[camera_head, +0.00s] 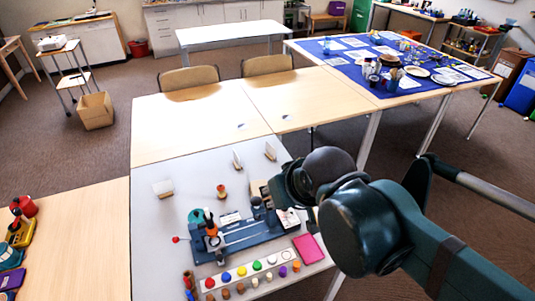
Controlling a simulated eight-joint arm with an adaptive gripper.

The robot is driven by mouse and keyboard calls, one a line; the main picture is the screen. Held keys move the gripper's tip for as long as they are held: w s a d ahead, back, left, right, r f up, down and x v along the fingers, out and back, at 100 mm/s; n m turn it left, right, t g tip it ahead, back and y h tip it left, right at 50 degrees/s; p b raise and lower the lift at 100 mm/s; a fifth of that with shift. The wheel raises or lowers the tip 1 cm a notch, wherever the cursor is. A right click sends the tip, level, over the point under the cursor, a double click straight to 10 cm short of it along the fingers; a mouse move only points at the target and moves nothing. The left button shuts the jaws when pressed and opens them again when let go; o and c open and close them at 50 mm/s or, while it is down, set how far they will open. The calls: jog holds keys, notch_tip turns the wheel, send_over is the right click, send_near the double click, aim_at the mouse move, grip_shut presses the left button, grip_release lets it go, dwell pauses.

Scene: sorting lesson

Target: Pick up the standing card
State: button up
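Small pale cards stand on the grey table (185,247). One card (237,160) stands near the back edge, another card (270,151) stands to its right, and a wider card (163,188) stands at the left. My arm reaches in from the right, and my gripper (264,204) is low over the table's right part, nearer the camera than the two back cards. It is dark and small here, and its fingers cannot be told apart from the things around it. A beige block-like thing (258,188) shows beside it, partly hidden.
A blue device with a rail (240,236) lies in front of my gripper, with a pink pad (308,249) to its right. A white strip with several coloured pieces (262,275) is at the front. A small red-and-tan piece (221,191) stands mid-table.

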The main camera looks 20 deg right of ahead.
dwell(0.4)
jog(key=c, duration=0.4)
